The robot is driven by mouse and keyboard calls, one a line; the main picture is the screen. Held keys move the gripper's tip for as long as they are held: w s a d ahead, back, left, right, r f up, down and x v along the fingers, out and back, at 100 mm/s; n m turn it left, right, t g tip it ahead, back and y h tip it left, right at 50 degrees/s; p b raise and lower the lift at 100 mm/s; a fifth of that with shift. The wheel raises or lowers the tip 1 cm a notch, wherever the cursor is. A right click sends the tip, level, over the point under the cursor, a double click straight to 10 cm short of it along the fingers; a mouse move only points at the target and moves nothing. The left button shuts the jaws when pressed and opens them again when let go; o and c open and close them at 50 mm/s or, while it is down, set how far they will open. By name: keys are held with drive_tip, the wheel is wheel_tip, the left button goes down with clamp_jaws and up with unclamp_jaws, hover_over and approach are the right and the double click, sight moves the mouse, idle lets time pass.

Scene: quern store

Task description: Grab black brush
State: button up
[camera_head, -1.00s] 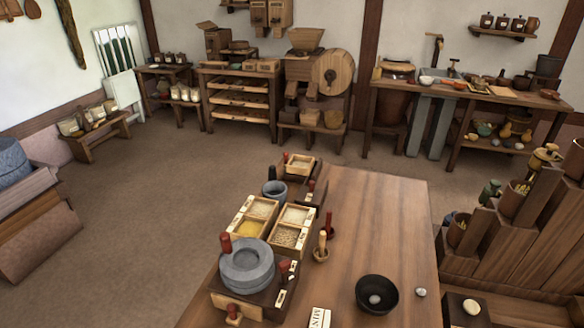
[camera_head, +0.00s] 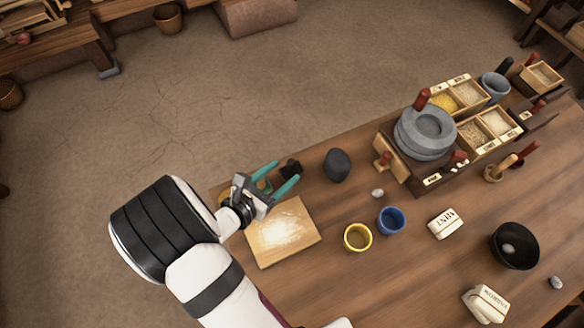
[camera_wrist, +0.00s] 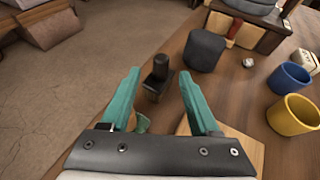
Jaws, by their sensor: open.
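The black brush (camera_head: 291,168) is a small dark thing with a stubby upright handle near the table's far left edge. In the wrist view the black brush (camera_wrist: 156,82) stands between and just beyond my two teal fingers. My gripper (camera_head: 285,171) is open, its fingers apart on either side of the brush in the picture; it also shows in the wrist view (camera_wrist: 159,74). I cannot tell whether either finger touches the brush. In the head view the fingers partly hide its lower part.
A dark rounded block (camera_head: 337,165) stands right of the brush. A wooden board with pale powder (camera_head: 281,233) lies near my gripper. A yellow cup (camera_head: 357,237), a blue cup (camera_head: 391,220) and a grey stone hand mill (camera_head: 425,132) are further right.

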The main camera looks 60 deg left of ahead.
sight(289, 167)
drive_tip(key=x, duration=0.4)
drive_tip(key=shift+w+a+r, duration=0.15)
drive_tip(key=shift+w+r, duration=0.05)
drive_tip(key=shift+w, duration=0.05)
clamp_jaws()
